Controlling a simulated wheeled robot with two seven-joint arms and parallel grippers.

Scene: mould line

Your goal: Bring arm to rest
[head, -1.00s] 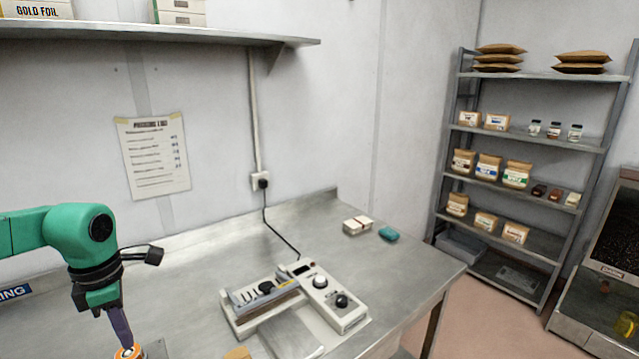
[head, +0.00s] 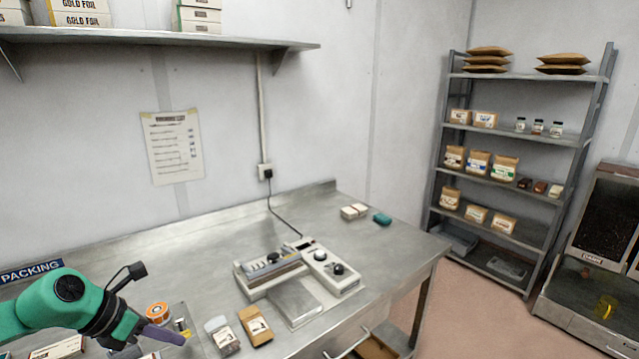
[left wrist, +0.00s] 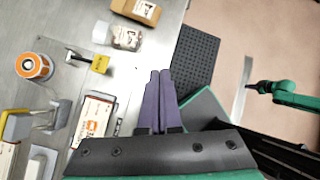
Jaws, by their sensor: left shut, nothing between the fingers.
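My left gripper (head: 170,336) is at the lower left in the head view, at the front of the steel bench (head: 215,262). Its purple fingers point right and are shut with nothing between them.
A sealer-like machine (head: 325,266) stands farther right. A wall shelf (head: 150,38) hangs above. A storage rack (head: 515,134) stands at the right over open floor.

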